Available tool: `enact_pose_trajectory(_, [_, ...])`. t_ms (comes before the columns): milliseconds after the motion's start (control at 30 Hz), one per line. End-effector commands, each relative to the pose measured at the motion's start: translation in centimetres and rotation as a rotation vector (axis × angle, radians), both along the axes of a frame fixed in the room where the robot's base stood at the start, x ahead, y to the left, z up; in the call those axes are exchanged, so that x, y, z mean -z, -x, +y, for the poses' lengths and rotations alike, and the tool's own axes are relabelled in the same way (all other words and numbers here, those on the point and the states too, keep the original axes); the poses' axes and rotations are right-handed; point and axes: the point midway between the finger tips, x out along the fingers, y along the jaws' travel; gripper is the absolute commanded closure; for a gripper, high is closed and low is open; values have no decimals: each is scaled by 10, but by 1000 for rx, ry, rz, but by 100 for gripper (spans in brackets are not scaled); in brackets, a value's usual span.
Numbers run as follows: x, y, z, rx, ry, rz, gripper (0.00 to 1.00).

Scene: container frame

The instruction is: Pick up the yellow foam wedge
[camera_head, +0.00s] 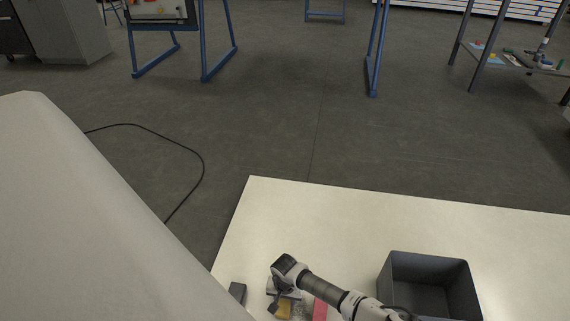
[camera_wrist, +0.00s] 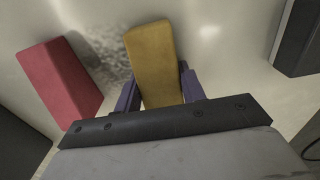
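The yellow foam wedge (camera_wrist: 153,62) lies between the two purple finger pads of my gripper (camera_wrist: 160,88) in the wrist view, with one pad along each long side. Its far end reaches past the fingertips, and its near end is hidden behind the dark bar of my gripper. The pads look very near its sides; I cannot tell whether they press on it. In the head view the wedge (camera_head: 284,308) shows partly on the white table, just below my gripper (camera_head: 275,303).
A red block (camera_wrist: 60,82) lies left of the wedge; it also shows in the head view (camera_head: 320,309). A dark block (camera_head: 237,292) stands on the table's left. A grey open bin (camera_head: 429,258) stands to the right. The table's back part (camera_head: 330,215) is clear.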

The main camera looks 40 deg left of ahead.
Motion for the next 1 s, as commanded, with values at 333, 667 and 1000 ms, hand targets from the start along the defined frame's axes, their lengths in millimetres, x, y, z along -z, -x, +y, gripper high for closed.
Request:
enact_pose_trajectory(333, [-1, 0, 0, 0, 0, 0, 82])
enact_pose_trajectory(667, [-31, -1, 0, -3, -2, -3, 82])
enact_pose_trajectory(1000, [-125, -2, 0, -4, 0, -5, 82])
